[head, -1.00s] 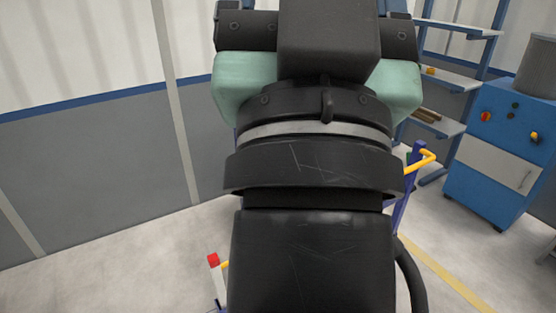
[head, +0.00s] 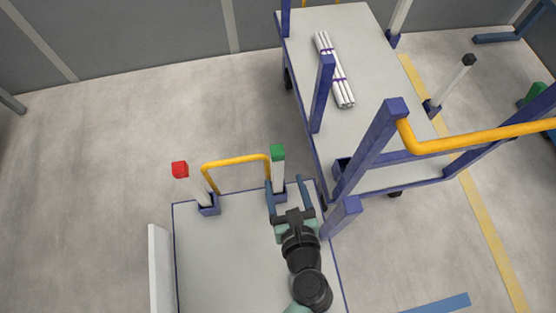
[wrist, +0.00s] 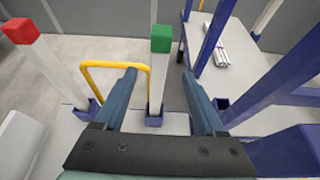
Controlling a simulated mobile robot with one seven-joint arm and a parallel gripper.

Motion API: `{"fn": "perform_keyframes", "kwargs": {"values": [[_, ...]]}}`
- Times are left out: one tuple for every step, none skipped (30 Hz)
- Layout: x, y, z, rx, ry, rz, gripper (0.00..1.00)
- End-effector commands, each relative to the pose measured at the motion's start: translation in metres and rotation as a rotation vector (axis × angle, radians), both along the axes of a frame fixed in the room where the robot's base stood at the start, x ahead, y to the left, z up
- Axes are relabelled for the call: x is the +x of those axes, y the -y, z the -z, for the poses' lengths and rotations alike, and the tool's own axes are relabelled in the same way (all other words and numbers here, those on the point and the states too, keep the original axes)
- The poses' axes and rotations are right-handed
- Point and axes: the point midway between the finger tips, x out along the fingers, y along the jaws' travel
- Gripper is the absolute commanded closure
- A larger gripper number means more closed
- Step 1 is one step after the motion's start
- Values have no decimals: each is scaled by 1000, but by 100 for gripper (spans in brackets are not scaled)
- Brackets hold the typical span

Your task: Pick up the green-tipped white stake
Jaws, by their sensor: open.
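The green-tipped white stake (head: 278,170) stands upright in a blue socket at the far edge of the near cart's grey deck (head: 235,260). My gripper (head: 289,195) is open and empty. In the head view its fingers lie on either side of the stake's lower part; whether they touch it I cannot tell. The socket's base is partly hidden by my gripper.
A red-tipped white stake (head: 193,182) stands left on the same cart, with a yellow rail (head: 236,161) between. A second cart (head: 365,35) at the back right carries bundled white pipes (head: 334,70). Blue posts (head: 370,145) stand close right of my gripper. Floor at left is clear.

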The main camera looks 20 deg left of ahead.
Motion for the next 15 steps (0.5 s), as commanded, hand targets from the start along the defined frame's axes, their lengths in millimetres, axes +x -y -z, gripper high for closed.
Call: {"fn": "perform_keyframes", "kwargs": {"values": [[8,-5,3,2,2,-2,28],[13,-8,5,1,3,-1,28],[19,-13,8,1,4,-3,28],[24,-16,10,0,4,-3,28],[29,-19,12,-1,5,-4,28],[34,-23,15,-1,5,-4,28],[38,-25,16,-2,5,-3,28],[41,-27,18,-2,5,-3,28],[45,-30,20,-3,5,-3,28],[47,-31,21,-3,5,-2,28],[49,-33,22,-4,5,-1,28],[51,-34,23,-4,5,-1,28],[52,-35,23,-4,5,-1,28],[53,-35,23,-3,5,-2,28],[55,-37,24,-3,5,-2,28]]}}
